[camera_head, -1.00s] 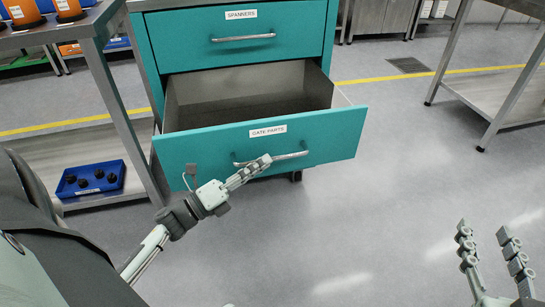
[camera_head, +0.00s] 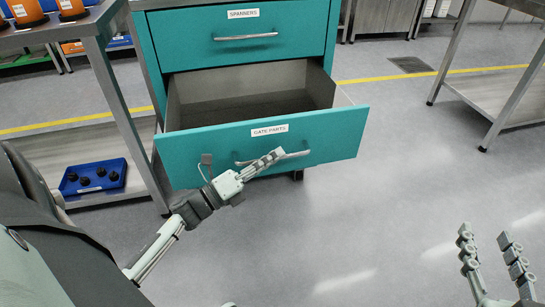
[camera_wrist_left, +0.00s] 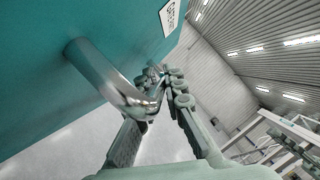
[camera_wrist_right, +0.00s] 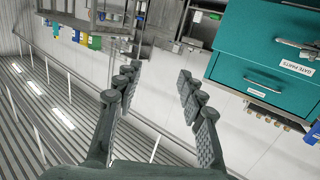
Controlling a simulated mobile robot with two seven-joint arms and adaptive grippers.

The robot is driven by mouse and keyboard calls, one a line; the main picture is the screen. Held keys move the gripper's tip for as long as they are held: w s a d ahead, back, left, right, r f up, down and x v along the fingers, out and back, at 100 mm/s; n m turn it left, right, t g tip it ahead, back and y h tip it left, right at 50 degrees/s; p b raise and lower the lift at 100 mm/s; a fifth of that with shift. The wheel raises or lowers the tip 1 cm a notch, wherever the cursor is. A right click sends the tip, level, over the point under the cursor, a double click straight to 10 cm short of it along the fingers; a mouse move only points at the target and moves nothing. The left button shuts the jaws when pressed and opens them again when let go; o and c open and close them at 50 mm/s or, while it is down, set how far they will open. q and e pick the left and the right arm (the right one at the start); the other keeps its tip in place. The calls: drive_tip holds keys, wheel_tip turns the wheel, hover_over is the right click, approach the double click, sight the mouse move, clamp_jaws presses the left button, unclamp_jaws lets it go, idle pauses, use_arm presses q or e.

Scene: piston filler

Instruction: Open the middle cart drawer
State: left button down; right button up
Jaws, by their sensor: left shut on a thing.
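The teal cart drawer labelled GATE PARTS (camera_head: 205,152) stands pulled out, its grey inside (camera_head: 250,105) showing and looking empty. The SPANNERS drawer (camera_head: 290,38) above it is shut. My left gripper (camera_head: 272,158) is at the right part of the GATE PARTS drawer's bar handle (camera_head: 298,155). In the left wrist view its fingers (camera_wrist_left: 160,90) are closed around the metal handle (camera_wrist_left: 110,80). My right gripper (camera_head: 485,245) is open and empty over the floor at the lower right, and its spread fingers show in the right wrist view (camera_wrist_right: 157,90).
A metal table (camera_head: 108,90) stands at the left, with a blue tray of black parts (camera_head: 92,177) on its lower shelf. Another metal table (camera_head: 500,95) is at the right. The floor (camera_head: 390,190) in front of the drawer is clear.

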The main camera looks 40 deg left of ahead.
sight(262, 149)
use_arm(q)
drive_tip(key=w+a, duration=0.1)
drive_tip(key=w+a+b, duration=0.1)
drive_tip(key=a, duration=0.1)
drive_tip(key=shift+w+a, duration=0.2)
drive_tip(key=shift+w, duration=0.2)
drive_tip(key=c, duration=1.6)
unclamp_jaws()
use_arm(e)
wheel_tip(262, 149, up, 7)
drive_tip(key=s+a+t+y, duration=0.1)
drive_tip(key=a+t+y, duration=0.1)
drive_tip(key=t, duration=0.1)
drive_tip(key=shift+a, duration=0.3)
drive_tip(key=shift+f, duration=0.1)
use_arm(q)
drive_tip(key=v, duration=1.2)
